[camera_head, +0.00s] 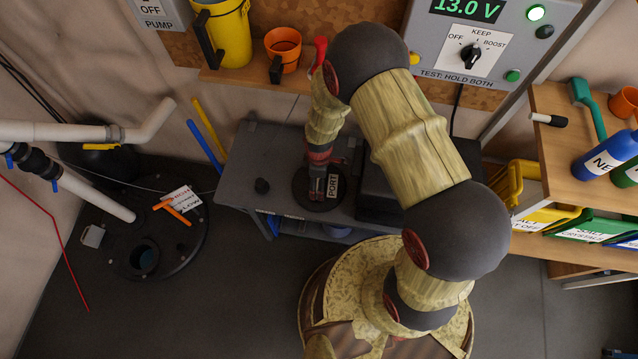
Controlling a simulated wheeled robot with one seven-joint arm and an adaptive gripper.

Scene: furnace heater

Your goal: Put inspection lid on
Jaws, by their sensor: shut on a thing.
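The inspection lid (308,203) is a dark round disc with a white PORT label, at the grey bench top in the middle. I cannot tell whether it rests on the bench or is just above it. My gripper (317,190) points down over the middle of the lid and is shut on it; the grip itself is mostly hidden by the fingers. At the left, a large black round cover (180,250) lies at floor level. It has an open round port (138,258) near its front left, with a dark, bluish interior.
Orange-handled valve (175,207) with a white label stands on the cover. White pipes (95,195) reach over it from the left. A grey bench (250,165) stands behind my arm. A wooden shelf (570,140) with bottles is at right. Dark floor between bench and cover is clear.

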